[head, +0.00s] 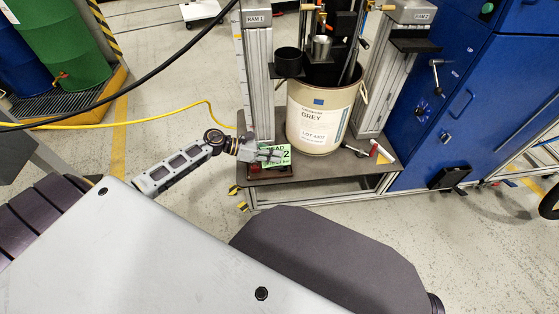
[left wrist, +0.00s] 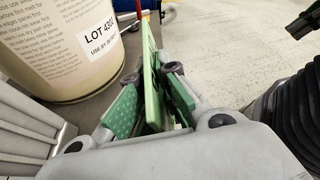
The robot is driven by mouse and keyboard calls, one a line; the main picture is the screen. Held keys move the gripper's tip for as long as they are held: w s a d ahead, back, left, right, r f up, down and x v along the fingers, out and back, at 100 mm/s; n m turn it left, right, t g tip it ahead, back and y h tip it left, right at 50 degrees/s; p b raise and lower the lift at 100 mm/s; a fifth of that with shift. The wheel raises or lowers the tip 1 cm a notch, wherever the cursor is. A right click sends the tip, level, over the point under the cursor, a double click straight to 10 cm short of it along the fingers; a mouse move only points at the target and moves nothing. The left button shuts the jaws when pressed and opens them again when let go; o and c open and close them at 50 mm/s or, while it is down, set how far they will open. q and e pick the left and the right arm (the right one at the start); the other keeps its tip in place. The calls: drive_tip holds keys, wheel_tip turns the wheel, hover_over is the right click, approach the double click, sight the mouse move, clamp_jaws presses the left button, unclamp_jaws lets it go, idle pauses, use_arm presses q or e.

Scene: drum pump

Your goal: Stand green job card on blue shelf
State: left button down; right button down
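The green job card (head: 279,153), with black lettering, stands at the near left of the bench by a dark red block (head: 270,172). My left gripper (head: 266,153) is at the card and covers part of it. In the left wrist view, the card (left wrist: 151,75) is seen nearly edge-on between the two green-padded fingers of the left gripper (left wrist: 150,105). A gap shows between the left pad and the card, so the fingers look open around it. The card's foot is hidden. My right gripper is not in view. I cannot make out a blue shelf.
A cream drum labelled GREY (head: 318,115) stands on the bench (head: 335,168) just beyond the card, between two grey ram columns (head: 259,75). A red-and-white item (head: 380,151) lies at right. A blue cabinet (head: 470,85) stands further right. A yellow hose (head: 160,113) crosses at left.

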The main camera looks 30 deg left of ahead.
sight(288, 147)
use_arm(q)
drive_tip(key=shift+w+d+r, duration=0.1)
drive_tip(key=shift+w+r, duration=0.45)
drive_tip(key=shift+r, duration=0.2)
drive_tip(key=shift+w+d+r+n+t+y, duration=0.4)
drive_tip(key=shift+d+r+n+t, duration=0.1)
drive_tip(key=shift+r+t, duration=0.1)
drive_tip(key=shift+w+d+r+n+t+y, duration=0.2)
drive_tip(key=shift+d+r+n+t+y, duration=0.25)
drive_tip(key=shift+d, duration=0.2)
drive_tip(key=shift+d+r+n+t+y, duration=0.3)
drive_tip(key=shift+d+n+t+y, duration=0.3)
drive_tip(key=shift+n, duration=0.25)
drive_tip(key=shift+s+d+f+n+t+y, duration=0.25)
drive_tip(key=shift+s+n+t+y, duration=0.2)
drive_tip(key=shift+n+y, duration=0.3)
